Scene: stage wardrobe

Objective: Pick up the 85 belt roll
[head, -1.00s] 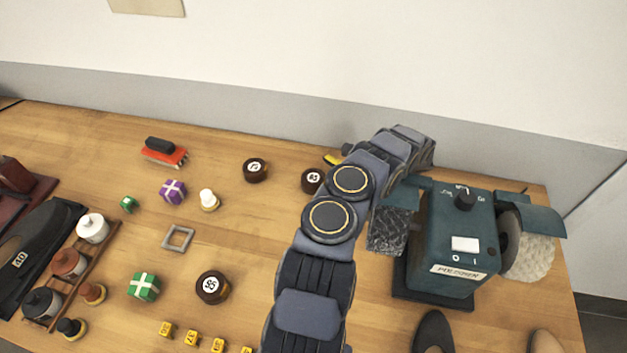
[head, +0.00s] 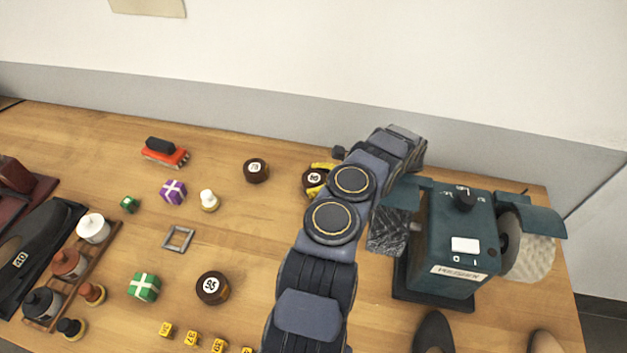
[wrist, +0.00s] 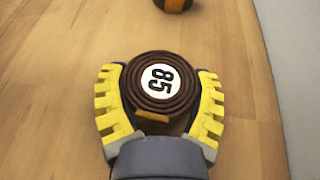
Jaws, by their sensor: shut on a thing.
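The 85 belt roll (wrist: 158,86) is a dark brown coiled belt with a white label, upright with its label facing up. My gripper (wrist: 157,78) has its yellow, ridged fingers shut on the roll's two sides in the wrist view. In the head view the 85 roll (head: 311,181) is left of my arm and partly covered by it, with yellow finger parts beside it. I cannot tell whether it is clear of the table.
Another belt roll (head: 256,170) stands left of the held one, and a larger one (head: 212,287) stands nearer the front. A teal polisher (head: 452,240) is close to the right of my arm. The wall (head: 300,110) is behind.

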